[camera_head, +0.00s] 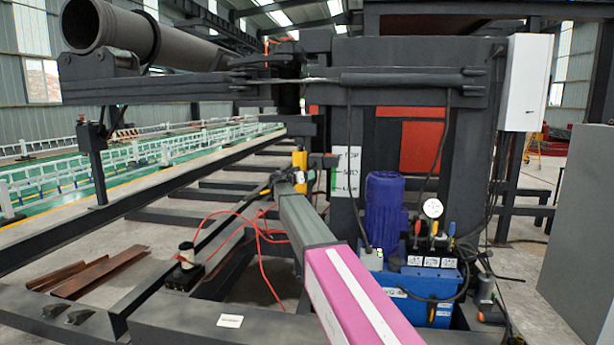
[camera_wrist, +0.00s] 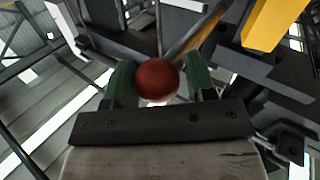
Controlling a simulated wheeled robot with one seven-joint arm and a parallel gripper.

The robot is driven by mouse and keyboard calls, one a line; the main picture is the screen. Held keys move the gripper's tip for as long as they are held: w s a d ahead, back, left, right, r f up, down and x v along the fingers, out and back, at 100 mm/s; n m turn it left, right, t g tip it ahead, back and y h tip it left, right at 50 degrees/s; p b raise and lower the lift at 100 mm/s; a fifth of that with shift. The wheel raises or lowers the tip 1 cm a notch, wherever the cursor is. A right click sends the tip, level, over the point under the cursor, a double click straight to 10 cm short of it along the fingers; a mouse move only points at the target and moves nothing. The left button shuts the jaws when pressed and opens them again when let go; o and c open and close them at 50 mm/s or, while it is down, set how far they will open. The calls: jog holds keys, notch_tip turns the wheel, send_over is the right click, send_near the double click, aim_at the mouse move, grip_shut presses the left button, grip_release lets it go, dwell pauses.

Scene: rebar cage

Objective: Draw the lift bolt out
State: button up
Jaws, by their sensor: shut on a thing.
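The lift bolt shows in the wrist view as a round dark red knob (camera_wrist: 157,82). It sits between the two green fingers of my gripper (camera_wrist: 160,70), which is shut on it. In the head view my arm reaches forward to the dark frame beside a yellow upright cylinder (camera_head: 299,159). The knob is too small to make out there.
A blue motor (camera_head: 384,208) on a blue hydraulic unit (camera_head: 432,290) with a gauge stands right of my arm. Red cables (camera_head: 262,240) hang left of it. Dark rails (camera_head: 130,205) fill the left. A yellow part (camera_wrist: 275,22) is close at upper right in the wrist view.

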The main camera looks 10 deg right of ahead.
jog(key=shift+s+d, duration=0.25)
jog(key=shift+s, duration=0.05)
jog(key=o, duration=1.1)
jog(key=shift+o, duration=0.2)
jog(key=shift+a, duration=0.15)
jog(key=v, duration=1)
jog(key=shift+a, duration=0.25)
jog(key=shift+s, duration=0.15)
